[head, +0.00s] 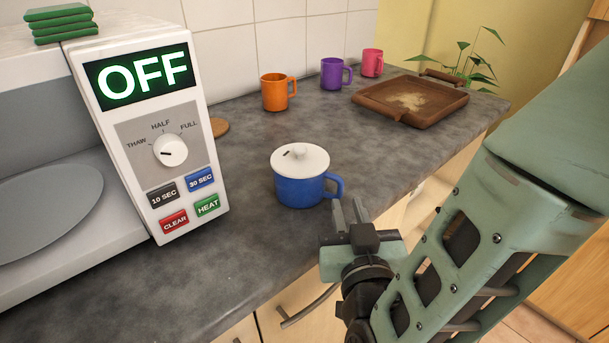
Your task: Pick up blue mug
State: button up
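The blue mug (298,192) stands upright on the grey counter with a white lid (300,160) on top. Its handle (334,186) points to the right, toward my gripper. My gripper (347,212) is just to the right of and in front of the mug, near the counter's front edge. Its two fingers are apart with a gap between them, and nothing shows between them. The fingertips are close to the handle; I cannot tell whether they touch it.
A microwave (150,130) reading OFF stands at the left, with green sponges (62,22) on it. Orange (276,93), purple (333,75) and pink (372,63) mugs stand along the back. A brown tray (440,110) sits at the right. The counter (240,240) around the blue mug is clear.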

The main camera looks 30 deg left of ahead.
aim_at(341, 189)
jog(key=p+x, duration=0.1)
jog(key=x, duration=0.3)
jog(key=shift+w+a+r, duration=0.1)
jog(key=shift+a, duration=0.05)
grip_shut()
jog(key=shift+r, duration=0.1)
dwell(1.2)
